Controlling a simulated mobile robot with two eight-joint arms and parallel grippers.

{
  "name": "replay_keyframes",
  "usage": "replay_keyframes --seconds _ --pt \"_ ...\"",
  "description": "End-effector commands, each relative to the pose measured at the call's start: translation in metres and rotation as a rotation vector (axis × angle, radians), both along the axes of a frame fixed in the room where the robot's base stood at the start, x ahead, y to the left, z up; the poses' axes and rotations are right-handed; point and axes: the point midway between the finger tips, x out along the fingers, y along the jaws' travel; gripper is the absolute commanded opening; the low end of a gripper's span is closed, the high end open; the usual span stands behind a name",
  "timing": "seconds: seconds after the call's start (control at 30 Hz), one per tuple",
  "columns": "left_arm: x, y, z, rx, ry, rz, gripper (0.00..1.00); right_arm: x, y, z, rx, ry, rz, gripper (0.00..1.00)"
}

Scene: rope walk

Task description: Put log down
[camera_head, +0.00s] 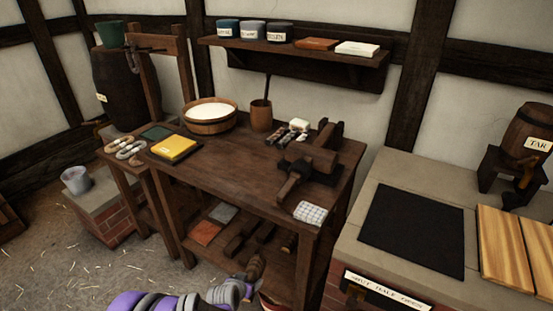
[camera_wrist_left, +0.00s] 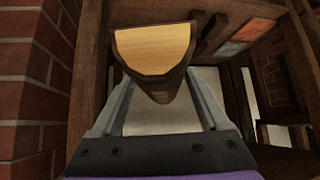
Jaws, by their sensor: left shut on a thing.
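The log (camera_wrist_left: 153,50) has a pale, flat cut end and dark bark in the left wrist view. My left gripper (camera_wrist_left: 160,88) is shut on it, one finger on each side. In the head view the log (camera_head: 256,264) shows small and brown at the bottom, in front of the workbench's lower shelf (camera_head: 213,255). My left gripper (camera_head: 250,279) is just below it there, with the purple and grey arm coming in from the bottom left. I cannot tell whether the log touches the shelf. My right gripper is not in view.
Several dark wood pieces (camera_head: 234,246), an orange-red cloth (camera_head: 205,232) and a grey cloth (camera_head: 222,213) lie on the lower shelf. Workbench legs (camera_head: 304,265) flank the opening. A brick wall (camera_wrist_left: 32,90) stands close on the left in the wrist view.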

Motion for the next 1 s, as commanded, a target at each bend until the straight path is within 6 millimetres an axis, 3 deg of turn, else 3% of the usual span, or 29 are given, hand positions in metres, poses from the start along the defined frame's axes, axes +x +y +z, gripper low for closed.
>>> replay_keyframes --seconds 0.03,0.1,0.3,0.4,0.6,0.87,1.0 --pt "-0.009 0.011 0.039 0.001 -0.004 0.031 0.08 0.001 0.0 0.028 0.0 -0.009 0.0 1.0" --pt "-0.021 0.024 0.07 0.001 -0.004 0.073 0.08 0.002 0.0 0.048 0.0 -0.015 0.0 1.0" --pt "-0.051 0.057 0.149 0.0 -0.009 0.186 0.08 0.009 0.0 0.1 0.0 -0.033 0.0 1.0" --pt "-0.063 0.069 0.179 -0.003 -0.014 0.23 0.08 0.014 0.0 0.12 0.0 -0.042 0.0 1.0" --pt "-0.074 0.081 0.21 -0.005 -0.023 0.279 0.08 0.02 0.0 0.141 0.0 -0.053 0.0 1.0" --pt "-0.077 0.083 0.211 -0.006 -0.024 0.289 0.08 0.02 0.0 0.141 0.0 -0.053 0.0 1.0" --pt "-0.076 0.083 0.213 -0.006 -0.024 0.287 0.08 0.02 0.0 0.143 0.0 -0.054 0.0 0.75"
